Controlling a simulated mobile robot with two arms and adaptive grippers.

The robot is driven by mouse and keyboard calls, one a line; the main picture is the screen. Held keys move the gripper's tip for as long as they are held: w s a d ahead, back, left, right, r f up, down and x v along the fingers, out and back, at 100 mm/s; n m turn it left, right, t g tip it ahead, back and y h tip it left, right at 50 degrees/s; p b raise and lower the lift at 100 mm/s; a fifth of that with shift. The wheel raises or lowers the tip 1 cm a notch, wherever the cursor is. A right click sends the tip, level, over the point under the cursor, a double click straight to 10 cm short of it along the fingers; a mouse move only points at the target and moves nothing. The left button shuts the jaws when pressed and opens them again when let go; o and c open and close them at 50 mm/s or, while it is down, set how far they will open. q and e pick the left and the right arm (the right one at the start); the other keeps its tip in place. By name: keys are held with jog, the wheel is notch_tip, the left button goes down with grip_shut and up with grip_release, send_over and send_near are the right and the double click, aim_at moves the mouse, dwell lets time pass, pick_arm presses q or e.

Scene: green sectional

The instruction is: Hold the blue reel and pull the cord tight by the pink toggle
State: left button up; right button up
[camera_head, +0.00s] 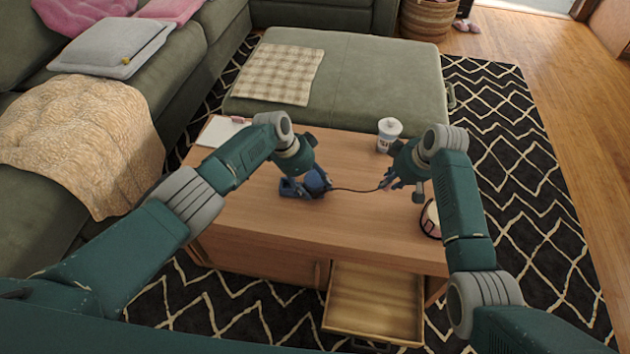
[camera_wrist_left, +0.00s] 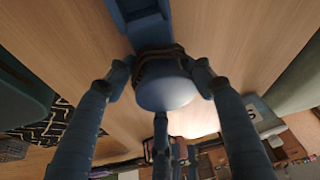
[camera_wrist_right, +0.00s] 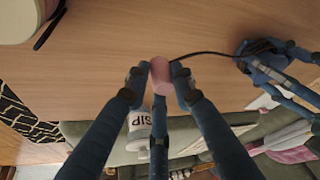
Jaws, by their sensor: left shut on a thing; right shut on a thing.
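The blue reel (camera_head: 289,187) sits on the wooden table, left of the table's middle. My left gripper (camera_head: 314,186) is shut on it; in the left wrist view the reel's rounded blue body (camera_wrist_left: 165,93) lies between the fingers, with dark cord wound behind it. The pink toggle (camera_wrist_right: 160,75) is held between the fingertips of my right gripper (camera_wrist_right: 159,84), which is shut on it. In the head view my right gripper (camera_head: 388,184) mostly hides the toggle. The dark cord (camera_head: 354,190) runs between the two grippers, bowing slightly.
A white lidded cup (camera_head: 389,132) stands behind my right gripper. A round pale item with a dark band (camera_head: 431,220) is at the table's right edge. A clipboard (camera_head: 219,131) lies at the back left. An open drawer (camera_head: 374,302) juts out in front.

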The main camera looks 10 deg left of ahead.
jog(key=shift+d, duration=0.4)
jog(key=shift+d, duration=0.1)
jog(key=shift+d, duration=0.85)
jog(key=shift+d, duration=0.4)
jog(key=shift+a, duration=0.1)
dwell(0.6)
jog(key=shift+a, duration=0.95)
jog(key=shift+a, duration=0.1)
jog(key=shift+a, duration=2.4)
